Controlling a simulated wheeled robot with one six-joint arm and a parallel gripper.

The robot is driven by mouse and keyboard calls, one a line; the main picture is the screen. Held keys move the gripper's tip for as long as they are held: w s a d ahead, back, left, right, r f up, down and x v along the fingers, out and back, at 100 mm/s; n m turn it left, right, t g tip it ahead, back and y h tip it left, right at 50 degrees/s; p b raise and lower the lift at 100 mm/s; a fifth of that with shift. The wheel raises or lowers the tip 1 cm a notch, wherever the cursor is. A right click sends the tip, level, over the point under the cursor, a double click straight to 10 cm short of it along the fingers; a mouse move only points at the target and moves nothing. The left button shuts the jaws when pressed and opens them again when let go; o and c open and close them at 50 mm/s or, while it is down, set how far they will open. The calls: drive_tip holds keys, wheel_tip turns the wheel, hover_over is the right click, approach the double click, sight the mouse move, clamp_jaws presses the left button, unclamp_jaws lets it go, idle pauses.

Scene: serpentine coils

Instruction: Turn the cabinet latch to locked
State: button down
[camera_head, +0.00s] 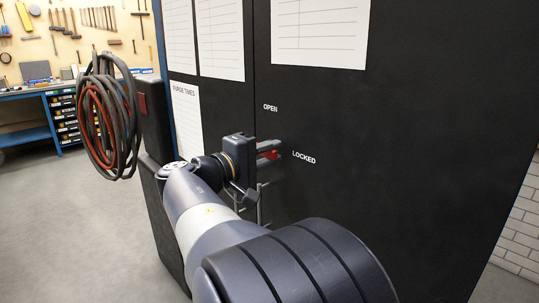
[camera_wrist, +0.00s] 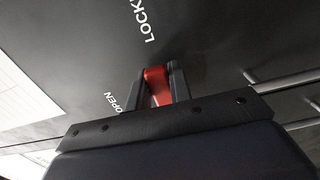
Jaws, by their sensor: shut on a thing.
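The cabinet (camera_head: 420,140) is a black front with white words OPEN (camera_head: 270,107) and LOCKED (camera_head: 304,158) on it. The latch (camera_wrist: 157,88) is a red lever seen between my two fingers in the wrist view; a bit of its red also shows in the head view (camera_head: 271,155). My gripper (camera_head: 268,151) is shut on the latch, near the door seam and just left of LOCKED. In the wrist view my fingers (camera_wrist: 157,76) flank the red lever on both sides. The pivot and the lever's exact angle are mostly hidden by my fingers.
Metal bar handles (camera_head: 263,205) stand out from the doors below the latch, close to my gripper. Paper sheets (camera_head: 319,32) hang above. Coiled hoses (camera_head: 108,115) hang at the left. A workbench (camera_head: 30,92) stands farther back, with open floor before it.

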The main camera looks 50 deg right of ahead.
drive_tip(key=c, duration=1.3)
unclamp_jaws()
drive_tip(key=shift+a, duration=0.1)
drive_tip(key=a, duration=0.7)
drive_tip(key=w+a, duration=0.1)
drive_tip(key=a, duration=0.2)
drive_tip(key=shift+w+a, duration=0.1)
drive_tip(key=shift+a, duration=0.15)
drive_tip(key=d, duration=0.7)
drive_tip(key=s+d, duration=0.1)
drive_tip(key=d, duration=0.2)
drive_tip(key=shift+s+d, duration=0.1)
drive_tip(key=shift+d, duration=0.25)
drive_tip(key=shift+a, duration=0.1)
